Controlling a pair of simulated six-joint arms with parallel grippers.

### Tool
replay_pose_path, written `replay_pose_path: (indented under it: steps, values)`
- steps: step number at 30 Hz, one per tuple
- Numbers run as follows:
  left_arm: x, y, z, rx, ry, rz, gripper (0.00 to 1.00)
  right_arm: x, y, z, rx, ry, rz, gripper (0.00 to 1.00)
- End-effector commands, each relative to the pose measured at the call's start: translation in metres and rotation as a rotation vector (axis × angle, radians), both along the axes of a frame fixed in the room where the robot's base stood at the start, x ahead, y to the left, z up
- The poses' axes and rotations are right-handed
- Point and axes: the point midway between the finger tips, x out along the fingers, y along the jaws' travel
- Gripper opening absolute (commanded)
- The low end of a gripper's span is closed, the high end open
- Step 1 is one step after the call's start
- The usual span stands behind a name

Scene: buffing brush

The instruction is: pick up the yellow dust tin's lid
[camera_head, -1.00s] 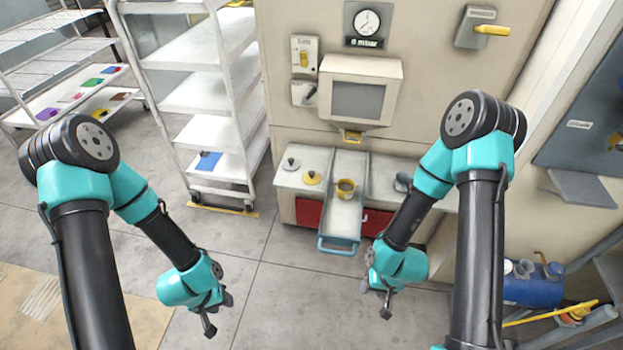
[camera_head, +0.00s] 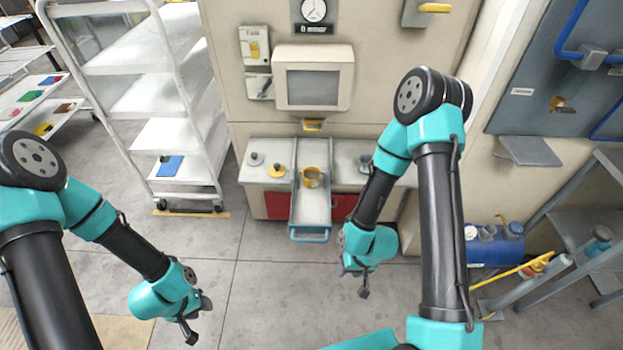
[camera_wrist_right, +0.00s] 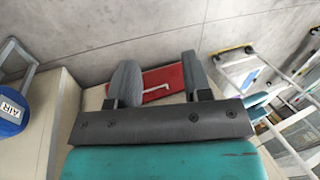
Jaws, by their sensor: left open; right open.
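The yellow lid (camera_head: 277,171) is a small disc with a knob, lying on the left part of the white counter. A yellow tin (camera_head: 312,177) stands in the grey tray (camera_head: 311,212) to its right; its inside is too small to make out. A grey lid (camera_head: 256,158) lies just left of the yellow lid. My left gripper (camera_head: 196,318) is open and empty over the floor, lower left of the counter. My right gripper (camera_head: 358,279) is open and empty in front of the counter, right of the tray. It also shows in the right wrist view (camera_wrist_right: 158,84), its fingers apart.
A white shelf cart (camera_head: 183,135) stands left of the counter. A grey tin (camera_head: 365,163) is on the counter's right part, near my right arm. A blue tank (camera_head: 492,247) is on the floor at right. Floor in front of the counter is clear.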

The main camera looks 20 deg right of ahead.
Motion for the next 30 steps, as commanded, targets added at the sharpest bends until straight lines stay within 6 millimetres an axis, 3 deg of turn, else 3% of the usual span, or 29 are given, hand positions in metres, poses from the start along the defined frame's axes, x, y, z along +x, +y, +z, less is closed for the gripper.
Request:
replay_pose_path:
  steps: [17,25,30]
  values:
    - [0.000,0.000,0.000,0.000,0.000,0.000,0.42,0.000,0.000,0.000,0.000,0.000,0.000,1.00]
    - [0.000,0.000,0.000,0.000,0.000,0.000,0.42,0.002,0.000,0.001,-0.002,-0.006,0.012,1.00]
    - [0.000,0.000,0.000,0.000,0.000,0.000,0.42,0.020,0.001,0.014,-0.018,-0.053,0.117,1.00]
